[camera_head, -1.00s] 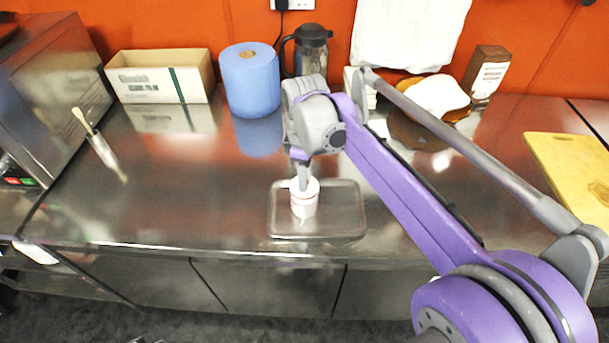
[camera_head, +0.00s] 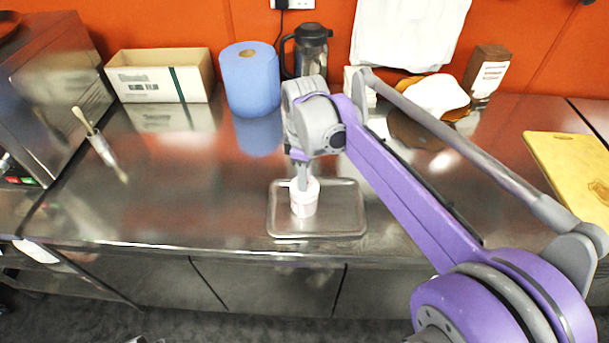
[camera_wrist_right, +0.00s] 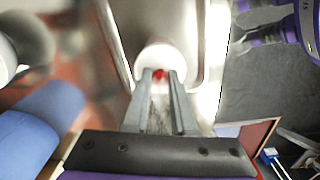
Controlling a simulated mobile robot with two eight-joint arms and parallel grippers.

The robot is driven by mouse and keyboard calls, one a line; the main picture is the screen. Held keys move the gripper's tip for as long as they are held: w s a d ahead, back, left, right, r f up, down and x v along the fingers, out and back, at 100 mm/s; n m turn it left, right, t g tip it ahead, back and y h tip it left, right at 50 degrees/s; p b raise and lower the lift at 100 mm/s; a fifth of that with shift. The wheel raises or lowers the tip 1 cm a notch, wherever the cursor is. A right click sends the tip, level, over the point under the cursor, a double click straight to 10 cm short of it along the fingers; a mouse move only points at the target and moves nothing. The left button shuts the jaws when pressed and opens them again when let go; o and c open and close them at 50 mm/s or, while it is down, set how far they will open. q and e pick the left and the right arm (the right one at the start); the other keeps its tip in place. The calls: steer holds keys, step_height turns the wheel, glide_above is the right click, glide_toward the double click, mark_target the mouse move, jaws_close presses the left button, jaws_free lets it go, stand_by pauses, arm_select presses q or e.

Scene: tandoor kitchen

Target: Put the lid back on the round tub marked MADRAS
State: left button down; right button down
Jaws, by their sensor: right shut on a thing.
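A small round white tub with reddish print (camera_head: 304,207) stands upright on a metal tray (camera_head: 346,213) on the steel counter; its lettering is too small to read. My right gripper (camera_head: 303,184) points down right at the tub's top. In the right wrist view, my right gripper (camera_wrist_right: 160,76) is shut on a white round lid (camera_wrist_right: 160,54), with a red spot between the fingertips. The lid looks to be at the tub's mouth, but I cannot tell whether it is seated. The fingers partly hide the top. My left gripper is out of view.
A blue paper roll (camera_head: 250,80), a dark-lidded jug (camera_head: 311,50) and an open carton (camera_head: 160,77) stand along the back. The counter left of the tray is clear.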

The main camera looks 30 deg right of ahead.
stand_by(0.3)
steer(key=shift+c, duration=0.9)
jaws_free()
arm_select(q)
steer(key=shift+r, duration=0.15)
arm_select(e)
steer(key=shift+r, duration=0.1)
steer(key=shift+r+p, duration=2.2)
steer(key=shift+r, duration=1.2)
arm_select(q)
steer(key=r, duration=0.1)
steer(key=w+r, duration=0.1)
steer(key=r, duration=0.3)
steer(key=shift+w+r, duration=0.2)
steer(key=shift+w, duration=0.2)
arm_select(e)
jaws_close()
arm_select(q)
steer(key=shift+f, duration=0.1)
arm_select(e)
steer(key=shift+f, duration=0.15)
